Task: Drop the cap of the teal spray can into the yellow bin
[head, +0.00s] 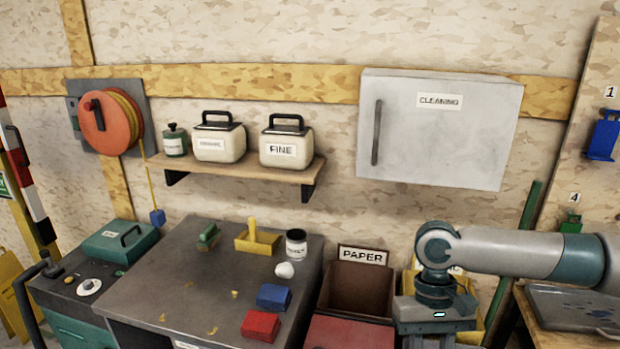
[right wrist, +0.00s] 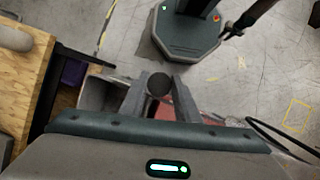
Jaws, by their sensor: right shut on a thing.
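My right gripper (head: 430,338) comes in from the right in the head view and points down in front of the yellow bin (head: 468,303), hiding much of it. In the right wrist view its two fingers (right wrist: 159,92) are shut on a small dark round cap (right wrist: 158,83). The cap is hidden in the head view. No teal spray can is clearly recognisable in either view. How the cap lines up with the bin's opening cannot be told. My left gripper is not in view.
The brown paper bin (head: 358,290) stands left of the yellow one, with a red lid (head: 350,334) in front. A grey bench (head: 190,270) holds blue and red blocks. A wooden bench (head: 565,312) with a tray stands at the right. The cleaning cabinet (head: 440,130) hangs above.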

